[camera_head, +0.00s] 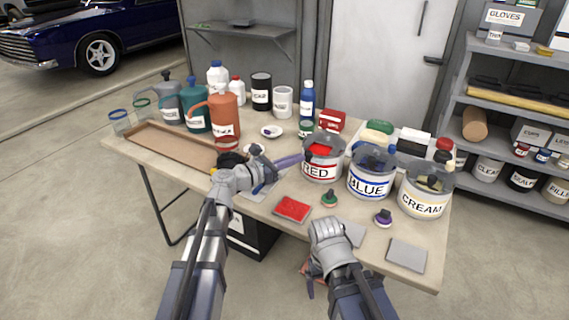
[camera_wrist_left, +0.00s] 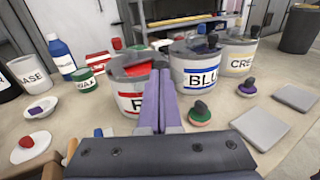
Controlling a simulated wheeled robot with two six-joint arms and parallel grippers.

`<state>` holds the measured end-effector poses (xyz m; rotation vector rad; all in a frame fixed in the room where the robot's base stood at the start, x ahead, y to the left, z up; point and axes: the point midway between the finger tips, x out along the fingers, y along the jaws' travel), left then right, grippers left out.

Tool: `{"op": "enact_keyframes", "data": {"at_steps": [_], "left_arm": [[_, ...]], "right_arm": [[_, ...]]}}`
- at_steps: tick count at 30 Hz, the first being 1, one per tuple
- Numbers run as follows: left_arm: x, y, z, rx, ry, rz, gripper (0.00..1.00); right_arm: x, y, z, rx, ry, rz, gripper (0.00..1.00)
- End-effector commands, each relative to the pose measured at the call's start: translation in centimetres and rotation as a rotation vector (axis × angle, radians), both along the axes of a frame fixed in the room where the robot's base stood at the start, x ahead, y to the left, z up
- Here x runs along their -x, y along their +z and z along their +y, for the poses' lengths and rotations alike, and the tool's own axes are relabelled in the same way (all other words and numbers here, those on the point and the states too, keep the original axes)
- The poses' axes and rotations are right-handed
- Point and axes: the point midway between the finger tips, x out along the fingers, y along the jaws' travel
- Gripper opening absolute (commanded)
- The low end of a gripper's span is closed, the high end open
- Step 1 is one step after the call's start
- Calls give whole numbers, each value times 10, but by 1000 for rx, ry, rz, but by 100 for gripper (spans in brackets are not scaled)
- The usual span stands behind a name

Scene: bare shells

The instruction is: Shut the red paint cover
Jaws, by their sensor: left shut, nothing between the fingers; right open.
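The red paint can (camera_head: 321,172) is a white tub labelled RED with a red stripe, upright on the table; it also shows in the left wrist view (camera_wrist_left: 128,98). Its grey cover (camera_wrist_left: 128,64) is not fully closed: red paint shows in the opening beneath it. My left gripper (camera_head: 301,158) has its purple fingers shut and empty, with the tips at the can's left side in the head view. In the left wrist view the fingers (camera_wrist_left: 160,72) overlap the can's front; contact is unclear. My right gripper (camera_head: 312,272) is open and low at the table's front edge, its fingers partly hidden.
The blue paint can (camera_head: 370,187) and cream paint can (camera_head: 424,205) stand to the right. A red pad (camera_head: 292,209), a green-based knob (camera_head: 329,198), a purple knob (camera_head: 383,217) and grey pads (camera_head: 407,255) lie in front. Bottles and jugs (camera_head: 225,120) crowd the left.

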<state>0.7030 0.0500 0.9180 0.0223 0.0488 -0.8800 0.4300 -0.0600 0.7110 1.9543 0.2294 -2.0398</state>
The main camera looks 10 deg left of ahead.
Motion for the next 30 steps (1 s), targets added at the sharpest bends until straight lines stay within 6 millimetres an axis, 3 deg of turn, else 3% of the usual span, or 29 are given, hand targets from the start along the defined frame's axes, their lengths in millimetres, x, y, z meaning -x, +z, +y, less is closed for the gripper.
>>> {"op": "enact_keyframes", "data": {"at_steps": [16, 27, 30], "left_arm": [[-7, 0, -6, 0, 0, 0, 0], [-71, 0, -32, 0, -2, 0, 0], [-75, 0, -35, 1, 0, -1, 0]], "right_arm": [[0, 0, 0, 0, 0, 0, 91], [0, 0, 0, 0, 0, 0, 91], [0, 0, 0, 0, 0, 0, 91]]}}
